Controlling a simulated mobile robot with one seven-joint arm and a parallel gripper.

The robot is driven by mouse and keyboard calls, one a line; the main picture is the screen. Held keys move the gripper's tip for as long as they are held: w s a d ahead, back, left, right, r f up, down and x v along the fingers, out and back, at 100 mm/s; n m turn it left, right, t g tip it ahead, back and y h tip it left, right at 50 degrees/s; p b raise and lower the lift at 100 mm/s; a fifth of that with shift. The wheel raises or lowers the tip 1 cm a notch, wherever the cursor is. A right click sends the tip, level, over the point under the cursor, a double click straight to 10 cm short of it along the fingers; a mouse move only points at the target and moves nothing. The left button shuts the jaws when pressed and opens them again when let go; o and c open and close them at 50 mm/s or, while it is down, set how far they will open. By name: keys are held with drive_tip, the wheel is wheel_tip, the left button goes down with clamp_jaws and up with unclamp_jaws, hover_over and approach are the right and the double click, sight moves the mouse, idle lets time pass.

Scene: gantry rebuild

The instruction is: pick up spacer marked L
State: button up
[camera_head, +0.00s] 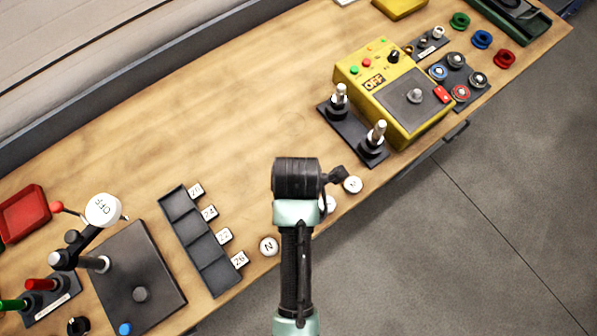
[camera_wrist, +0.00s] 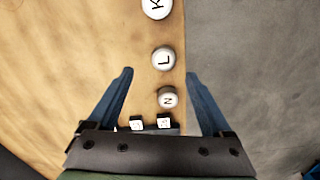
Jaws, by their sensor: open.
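The spacer marked L (camera_wrist: 163,58) is a round white piece with a black letter, near the wooden bench's edge in the wrist view. It lies between spacer N (camera_wrist: 168,97) and a larger white piece marked K (camera_wrist: 156,8). My gripper (camera_wrist: 158,74) is open and empty, its two blue fingers to either side of L and N in the picture. The height gap cannot be told. In the head view, a white spacer (camera_head: 329,204) is partly hidden by my arm, between spacer N (camera_head: 268,246) and another white piece (camera_head: 352,185). My jaws are hidden there.
A black tray (camera_head: 195,240) with numbered tags lies left of N. A yellow control box (camera_head: 395,92) and a black stand with two metal posts (camera_head: 352,135) are at the upper right. The bench's edge (camera_wrist: 185,60) runs close beside the spacers; grey floor lies beyond.

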drive_tip(key=shift+s+d+f+p, duration=0.15)
drive_tip(key=shift+f+p, duration=0.2)
drive_tip(key=shift+f, duration=1.35)
drive_tip(key=shift+s+f+p, duration=0.15)
drive_tip(key=shift+f+p, duration=0.15)
drive_tip(key=shift+f, duration=1.35)
clamp_jaws()
